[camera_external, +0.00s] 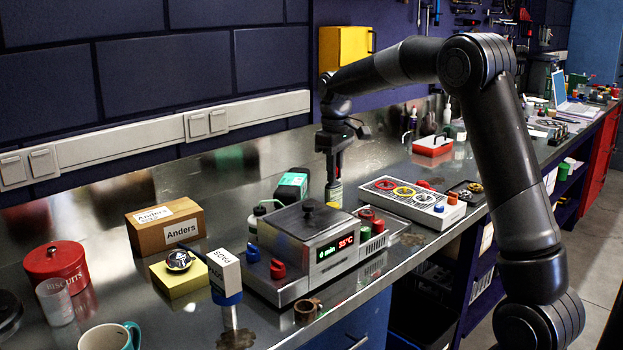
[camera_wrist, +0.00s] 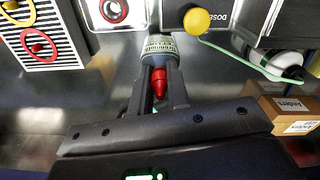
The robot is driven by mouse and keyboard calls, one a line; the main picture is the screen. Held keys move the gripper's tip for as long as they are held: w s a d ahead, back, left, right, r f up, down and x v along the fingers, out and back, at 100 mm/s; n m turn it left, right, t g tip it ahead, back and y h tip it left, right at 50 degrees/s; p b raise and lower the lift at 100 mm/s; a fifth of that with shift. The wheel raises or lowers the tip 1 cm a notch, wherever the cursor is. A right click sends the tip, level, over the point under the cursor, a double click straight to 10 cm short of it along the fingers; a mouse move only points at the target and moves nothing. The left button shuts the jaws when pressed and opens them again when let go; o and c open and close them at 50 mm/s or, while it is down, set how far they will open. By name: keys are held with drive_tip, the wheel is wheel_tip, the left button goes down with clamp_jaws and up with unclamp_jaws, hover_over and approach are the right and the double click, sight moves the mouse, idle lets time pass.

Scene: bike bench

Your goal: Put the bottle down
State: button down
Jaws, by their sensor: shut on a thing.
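The bottle (camera_external: 334,194) has a pale label and hangs upright under my gripper (camera_external: 333,152) in the external view. In the wrist view the bottle (camera_wrist: 159,47) shows its label, with a red tip (camera_wrist: 159,83) between the two fingers of my gripper (camera_wrist: 160,88). My gripper is shut on the upper part of the bottle. The bottle's base is partly hidden behind the machine with the display, so I cannot tell whether it touches the bench.
The steel machine with a green and red display (camera_external: 333,246) stands in front of the bottle. A white panel with coloured rings (camera_external: 412,200) lies to the right.

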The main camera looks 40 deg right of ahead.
sight(334, 191)
drive_tip(key=shift+f, duration=1.4)
drive_tip(key=shift+f, duration=0.1)
drive_tip(key=c, duration=1.4)
unclamp_jaws()
